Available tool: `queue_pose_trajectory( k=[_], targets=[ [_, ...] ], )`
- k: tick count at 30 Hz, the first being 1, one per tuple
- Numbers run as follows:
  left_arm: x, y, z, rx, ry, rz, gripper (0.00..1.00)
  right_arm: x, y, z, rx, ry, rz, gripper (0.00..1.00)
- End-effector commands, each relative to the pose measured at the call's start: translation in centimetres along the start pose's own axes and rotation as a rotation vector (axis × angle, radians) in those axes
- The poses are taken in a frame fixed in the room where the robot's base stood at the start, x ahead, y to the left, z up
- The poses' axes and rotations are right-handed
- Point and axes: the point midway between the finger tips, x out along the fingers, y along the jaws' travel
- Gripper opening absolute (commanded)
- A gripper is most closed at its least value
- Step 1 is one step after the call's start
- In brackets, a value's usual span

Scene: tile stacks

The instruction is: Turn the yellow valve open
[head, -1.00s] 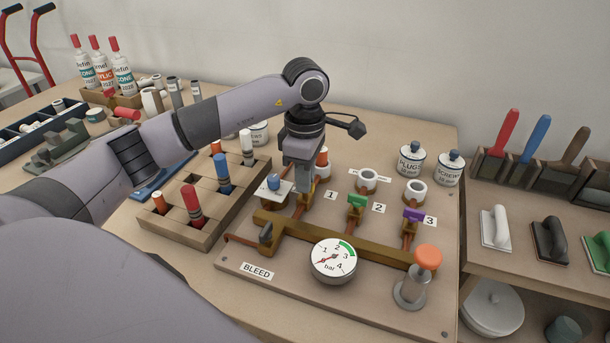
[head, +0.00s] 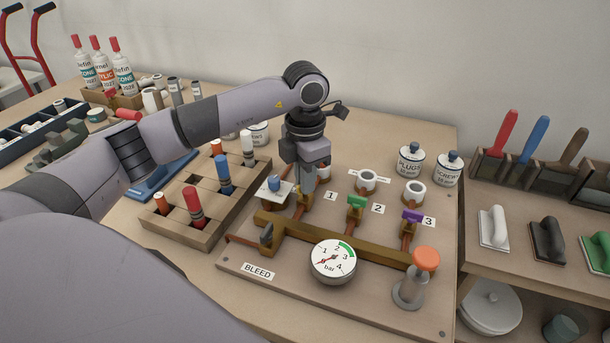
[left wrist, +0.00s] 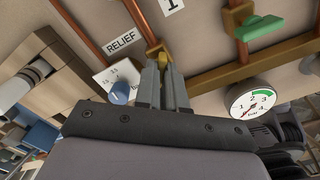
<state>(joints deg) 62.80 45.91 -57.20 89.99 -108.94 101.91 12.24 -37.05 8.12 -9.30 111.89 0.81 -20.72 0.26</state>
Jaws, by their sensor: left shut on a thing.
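The yellow valve handle (left wrist: 164,58) shows in the left wrist view between my fingertips, on a brass body on a copper pipe beside the label 1. My left gripper (head: 304,192) points down onto this valve from above. In the left wrist view my left gripper (left wrist: 166,66) is shut on the yellow handle. The fingers hide most of the handle, and in the head view it is nearly covered. I cannot tell the handle's exact angle. My right gripper is not in view.
A green valve (head: 356,202) and a purple valve (head: 412,216) stand to the right. The pressure gauge (head: 333,261) and an orange-topped plunger (head: 426,260) are in front. A blue knob (head: 274,183) is close on the left. A wooden peg rack (head: 180,236) lies further left.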

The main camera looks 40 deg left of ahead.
Motion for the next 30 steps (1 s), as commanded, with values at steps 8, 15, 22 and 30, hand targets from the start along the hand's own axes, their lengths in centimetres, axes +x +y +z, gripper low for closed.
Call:
queue_pose_trajectory(
  k=[8,15,22,30],
  targets=[
    [-0.18,0.01,0.06,-0.262,-0.003,0.0,0.0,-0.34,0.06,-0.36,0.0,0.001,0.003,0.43],
    [-0.2,0.03,0.09,-0.459,-0.004,0.0,0.0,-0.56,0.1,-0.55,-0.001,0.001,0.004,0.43],
    [-0.2,0.05,0.1,-0.592,-0.005,-0.001,0.0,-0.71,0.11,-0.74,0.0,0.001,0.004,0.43],
    [-0.18,0.06,0.11,-0.667,-0.005,-0.001,0.0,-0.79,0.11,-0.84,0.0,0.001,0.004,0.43]
  ],
)
